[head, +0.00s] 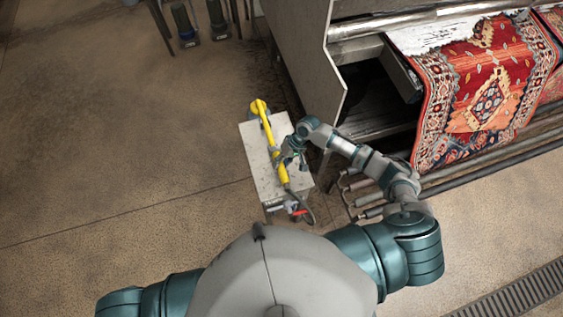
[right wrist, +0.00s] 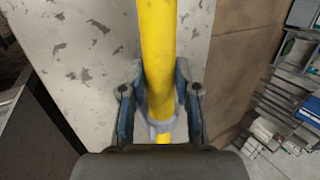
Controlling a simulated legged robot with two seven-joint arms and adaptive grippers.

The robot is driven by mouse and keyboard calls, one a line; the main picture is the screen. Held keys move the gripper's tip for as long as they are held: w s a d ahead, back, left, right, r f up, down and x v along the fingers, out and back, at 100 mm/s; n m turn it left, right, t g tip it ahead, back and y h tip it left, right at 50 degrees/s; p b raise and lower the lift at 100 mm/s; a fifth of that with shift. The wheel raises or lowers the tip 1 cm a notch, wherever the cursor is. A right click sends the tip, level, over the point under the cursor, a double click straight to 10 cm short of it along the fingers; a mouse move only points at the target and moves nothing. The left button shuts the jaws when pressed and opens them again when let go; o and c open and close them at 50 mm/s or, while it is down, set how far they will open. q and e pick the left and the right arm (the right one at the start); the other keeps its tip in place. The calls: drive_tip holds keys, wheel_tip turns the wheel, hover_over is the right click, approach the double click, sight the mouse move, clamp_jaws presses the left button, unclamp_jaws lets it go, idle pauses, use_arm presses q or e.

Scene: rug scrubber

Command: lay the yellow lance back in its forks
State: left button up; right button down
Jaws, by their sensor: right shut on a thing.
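The yellow lance (head: 270,132) runs lengthwise along the top of a pale, worn stand (head: 254,145). Its far end has a bulky yellow head, and a dark hose with a red part shows at its near end. My right gripper (head: 284,158) reaches in from the right and is shut on the lance. In the right wrist view the lance (right wrist: 159,50) passes between the fingers (right wrist: 160,105), with a grey collar or cradle around it there. I cannot tell the forks apart, nor whether the lance rests in them. My left gripper is out of view.
A large grey machine (head: 308,65) with a patterned red rug (head: 487,95) over its rollers stands close on the right. Dark-footed posts (head: 185,25) stand at the top. The brown floor on the left is clear. A floor grate (head: 520,292) lies at lower right.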

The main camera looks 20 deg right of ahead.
drive_tip(key=c, duration=0.8)
unclamp_jaws()
drive_tip(key=shift+o, duration=0.2)
drive_tip(key=shift+f, duration=0.1)
drive_tip(key=v, duration=1.2)
